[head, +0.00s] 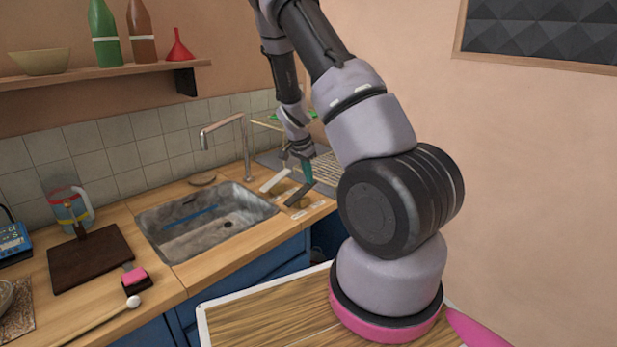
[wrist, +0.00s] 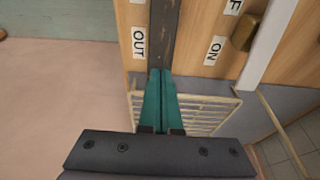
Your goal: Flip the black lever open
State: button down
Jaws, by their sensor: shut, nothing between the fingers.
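The black lever (head: 297,196) is a dark flat bar at the front right of the counter, beside the sink. In the wrist view it is the dark strip (wrist: 163,30) running from the top edge down to my fingertips, between labels reading OUT and ON. My gripper (head: 309,182) has teal fingers pressed together, with nothing between them. In the wrist view my gripper (wrist: 160,72) points at the near end of the black lever. I cannot tell whether the fingertips touch it.
A white lever (head: 275,181) lies left of the black one, beside a brass block (wrist: 245,32) in the wrist view. The metal sink (head: 170,243) and its faucet (head: 245,145) are to the left. A wire rack (wrist: 205,112) shows below my fingers.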

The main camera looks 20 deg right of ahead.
jog(key=shift+w+d+f+g+y, duration=0.1)
jog(key=shift+d+f+g+y, duration=0.2)
jog(key=shift+y, duration=0.3)
jog(key=shift+w+d+f+g+y, duration=0.1)
jog(key=shift+d+f+y, duration=0.1)
jog(key=shift+d+y, duration=0.3)
jog(key=y, duration=0.1)
jog(key=f+g+y, duration=0.1)
jog(key=shift+w+d+f+y, duration=0.15)
jog(key=shift+d+f+y, duration=0.05)
jog(key=shift+d+y, duration=0.1)
jog(key=shift+f, duration=0.3)
jog(key=shift+d+f, duration=0.1)
jog(key=shift+f, duration=0.05)
jog(key=d+r, duration=0.2)
jog(key=r, duration=0.4)
jog(key=w+d+r, duration=0.1)
jog(key=d+r, duration=0.1)
jog(key=r, duration=0.5)
jog(key=shift+w+r, duration=0.3)
